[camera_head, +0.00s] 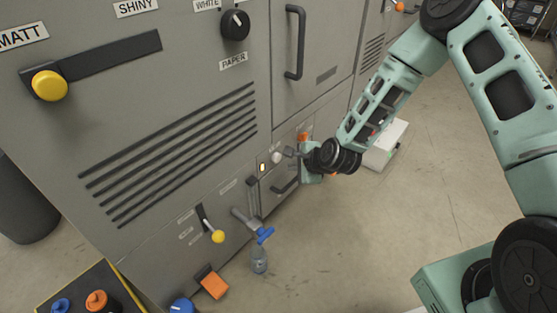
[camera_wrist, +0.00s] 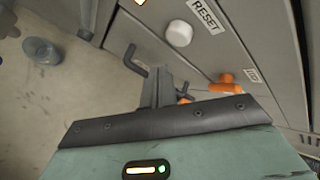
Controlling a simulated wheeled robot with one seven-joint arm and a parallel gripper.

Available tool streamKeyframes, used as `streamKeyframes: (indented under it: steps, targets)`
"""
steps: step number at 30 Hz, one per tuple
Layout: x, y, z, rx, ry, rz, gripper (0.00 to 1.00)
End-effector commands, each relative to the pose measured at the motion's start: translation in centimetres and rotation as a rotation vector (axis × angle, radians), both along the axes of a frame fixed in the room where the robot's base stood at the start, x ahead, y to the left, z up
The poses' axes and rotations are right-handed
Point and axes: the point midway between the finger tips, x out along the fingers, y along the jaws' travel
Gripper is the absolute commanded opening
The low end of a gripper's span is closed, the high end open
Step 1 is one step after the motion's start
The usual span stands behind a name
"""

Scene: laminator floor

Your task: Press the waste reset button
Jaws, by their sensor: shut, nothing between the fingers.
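The white round reset button (camera_wrist: 179,33) sits on the grey machine front beside a RESET label (camera_wrist: 206,16) in the wrist view. In the head view the button (camera_head: 276,158) is a small pale knob low on the machine, right of a lit amber indicator (camera_head: 262,168). My gripper (camera_head: 288,152) is just right of the button in the head view, its dark fingers together and pointing toward the machine. In the wrist view my gripper (camera_wrist: 158,75) is below the button in the picture, with a visible gap in the picture. Real contact or depth is hard to judge.
A dark drawer handle (camera_wrist: 134,62) is close to the fingers. Orange knobs (camera_wrist: 222,84) are to their right. A white box (camera_head: 386,145) lies behind my arm. Floor on the right is open.

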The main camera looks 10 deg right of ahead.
Motion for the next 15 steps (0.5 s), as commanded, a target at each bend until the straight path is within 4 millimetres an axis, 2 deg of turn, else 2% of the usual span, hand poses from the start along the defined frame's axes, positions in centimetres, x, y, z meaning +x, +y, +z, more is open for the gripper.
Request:
streamKeyframes:
  steps: [6, 15]
  targets:
    - [1.4, 1.0, 0.1, 0.001, 0.000, -0.001, 0.00]
    - [1.8, 1.3, 0.0, 0.001, 0.000, -0.001, 0.00]
